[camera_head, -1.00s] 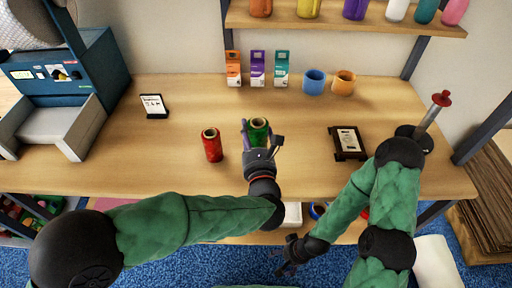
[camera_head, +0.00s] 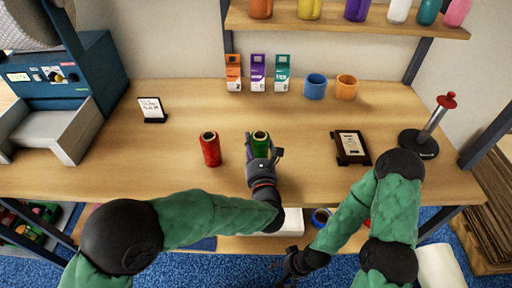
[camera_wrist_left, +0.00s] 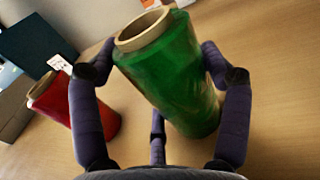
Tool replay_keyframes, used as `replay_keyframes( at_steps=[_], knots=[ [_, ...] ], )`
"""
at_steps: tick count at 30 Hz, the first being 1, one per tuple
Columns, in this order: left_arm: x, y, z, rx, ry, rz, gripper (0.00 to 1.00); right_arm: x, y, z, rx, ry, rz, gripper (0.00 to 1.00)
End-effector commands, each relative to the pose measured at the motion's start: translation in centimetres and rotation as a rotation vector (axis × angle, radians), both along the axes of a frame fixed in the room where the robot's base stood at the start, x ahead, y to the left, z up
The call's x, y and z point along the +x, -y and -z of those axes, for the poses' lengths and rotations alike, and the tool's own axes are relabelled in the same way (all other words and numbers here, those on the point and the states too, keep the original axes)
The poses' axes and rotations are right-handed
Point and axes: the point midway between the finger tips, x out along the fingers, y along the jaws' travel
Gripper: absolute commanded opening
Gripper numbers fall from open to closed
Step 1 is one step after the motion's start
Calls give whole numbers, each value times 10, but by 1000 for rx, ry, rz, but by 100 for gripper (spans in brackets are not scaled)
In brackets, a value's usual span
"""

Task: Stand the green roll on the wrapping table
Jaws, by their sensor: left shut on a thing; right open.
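The green roll (camera_head: 261,139) stands upright on the wooden wrapping table (camera_head: 200,185), right of the red roll (camera_head: 210,150). My left gripper (camera_head: 263,150) is shut on the green roll, with its fingers around the roll's sides. The left wrist view shows the green roll (camera_wrist_left: 172,75) between the dark fingers, with its cardboard core facing up; whether its base touches the table is hard to tell. The red roll (camera_wrist_left: 75,108) is just left of the fingers there. My right gripper (camera_head: 291,266) is open and empty, low in front of the table edge.
A small white card (camera_head: 151,108) stands at the left, near the blue machine (camera_head: 75,75). Cartons (camera_head: 258,73), a blue mug (camera_head: 315,87) and an orange mug (camera_head: 346,88) line the back. A dark framed stand (camera_head: 351,147) and a red-topped post (camera_head: 432,125) are at the right.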

Motion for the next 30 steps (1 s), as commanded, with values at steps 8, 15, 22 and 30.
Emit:
replay_keyframes(
  at_steps=[8,15,22,30],
  knots=[
    [0,0,2,0,-1,0,100,0,0,0,0,0,0,85],
    [0,0,2,0,-1,0,100,0,0,0,0,0,0,85],
    [-6,2,-1,1,-1,2,100,0,0,-3,0,0,0,85],
    [-54,9,-3,2,0,5,100,0,0,-20,0,0,0,85]
  ],
)
